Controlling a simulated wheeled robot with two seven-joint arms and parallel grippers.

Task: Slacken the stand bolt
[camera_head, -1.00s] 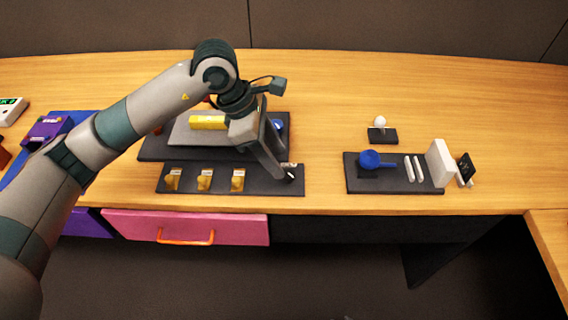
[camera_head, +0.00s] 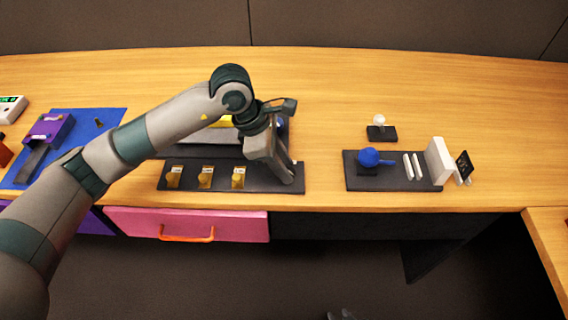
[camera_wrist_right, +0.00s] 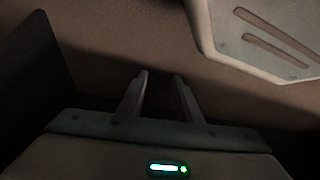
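A blue round knob with a short side arm (camera_head: 369,157) sits on the dark panel (camera_head: 350,184) right of centre. A white ball (camera_head: 379,120) stands on a small black base (camera_head: 382,134) behind it. I cannot tell which part is the stand bolt. My left gripper (camera_head: 291,175) points down at the right end of the dark strip with yellow-brown switches (camera_head: 205,176). Its fingers are seen edge-on and hide what is beneath. My right gripper (camera_wrist_right: 160,85) is open and empty in the right wrist view; grey tips show at the head view's bottom edge (camera_head: 340,315).
White upright bars (camera_head: 412,166), a white block (camera_head: 438,161) and a black card-like piece (camera_head: 464,166) stand on or beside the right panel. A pink drawer with an orange handle (camera_head: 187,237) is below the tabletop. The table behind is clear.

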